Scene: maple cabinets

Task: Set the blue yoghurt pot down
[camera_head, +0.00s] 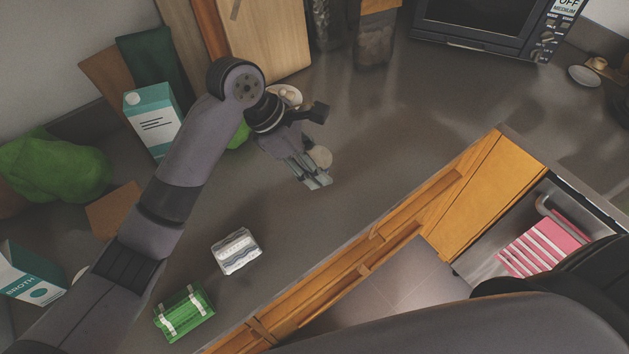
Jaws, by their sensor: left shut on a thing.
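My left gripper (315,181) reaches over the grey worktop, near its middle, with its fingers pointing down. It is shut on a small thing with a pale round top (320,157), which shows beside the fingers. I take this for the blue yoghurt pot, but no blue side shows, as the fingers and the angle hide most of it. I cannot tell whether its base touches the worktop. My right gripper is not in view.
The worktop (400,130) is clear right of my left gripper. A silver-white pack (237,251) and a green pack (184,312) lie near the front. Cartons (152,120) and a green bag (55,169) stand left. A microwave (480,22) stands behind. A pink striped thing (541,246) lies at right.

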